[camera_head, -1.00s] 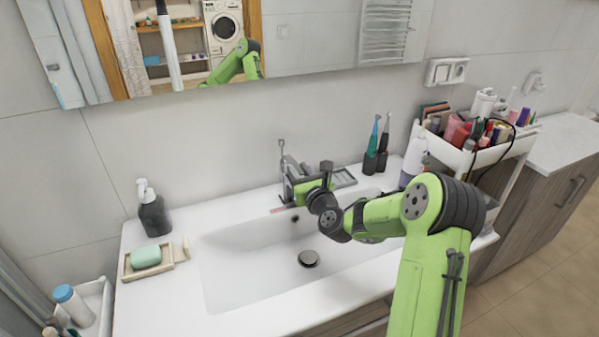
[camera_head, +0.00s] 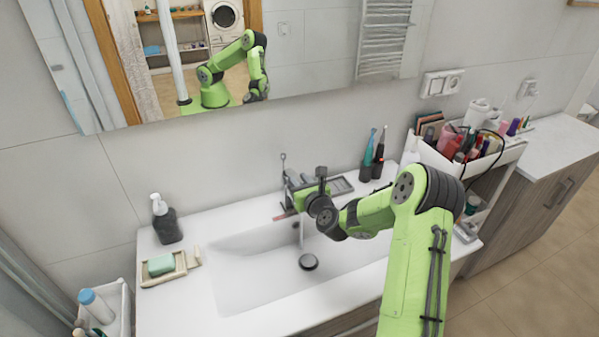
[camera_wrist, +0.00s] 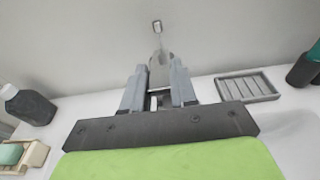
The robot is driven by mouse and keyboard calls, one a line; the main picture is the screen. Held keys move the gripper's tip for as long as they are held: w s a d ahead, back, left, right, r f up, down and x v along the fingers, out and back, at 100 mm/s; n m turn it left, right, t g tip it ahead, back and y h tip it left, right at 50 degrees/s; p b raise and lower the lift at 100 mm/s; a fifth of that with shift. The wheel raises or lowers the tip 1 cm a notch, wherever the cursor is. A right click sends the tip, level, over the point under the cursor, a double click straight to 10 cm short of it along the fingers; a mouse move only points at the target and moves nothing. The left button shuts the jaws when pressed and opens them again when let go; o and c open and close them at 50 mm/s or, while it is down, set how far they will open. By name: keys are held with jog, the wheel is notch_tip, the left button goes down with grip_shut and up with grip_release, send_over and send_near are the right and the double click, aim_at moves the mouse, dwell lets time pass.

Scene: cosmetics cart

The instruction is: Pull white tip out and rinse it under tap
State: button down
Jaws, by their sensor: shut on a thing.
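The chrome tap (camera_head: 284,168) stands at the back of the white sink (camera_head: 255,275). My gripper (camera_wrist: 157,85) has its two fingers on either side of the tap's upper part, shut on the tap (camera_wrist: 157,60), seemingly at its lever. In the head view my gripper (camera_head: 291,195) is at the tap, partly hidden by my wrist. A thin stream of water (camera_head: 301,236) falls from the tap into the basin. Two electric toothbrushes, one teal (camera_head: 369,150) and one dark (camera_head: 380,148), stand upright right of the tap. No separate white tip can be made out.
A slatted soap tray (camera_head: 341,185) lies between tap and toothbrushes. A dark soap bottle (camera_head: 166,225) and a green soap (camera_head: 161,265) in a dish are at the left. A cluttered white cart (camera_head: 484,166) stands at the right. The mirror (camera_head: 310,60) hangs above.

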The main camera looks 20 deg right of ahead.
jog(key=shift+d, duration=0.1)
jog(key=c, duration=0.9)
grip_release()
jog(key=s+r+b, duration=0.1)
jog(key=s+b, duration=0.1)
jog(key=s, duration=0.3)
jog(key=s+r+b, duration=0.1)
jog(key=s+b, duration=0.1)
jog(key=s, duration=0.3)
jog(key=s+b, duration=0.2)
jog(key=s, duration=0.3)
jog(key=shift+s+r, duration=0.2)
jog(key=shift+r, duration=0.2)
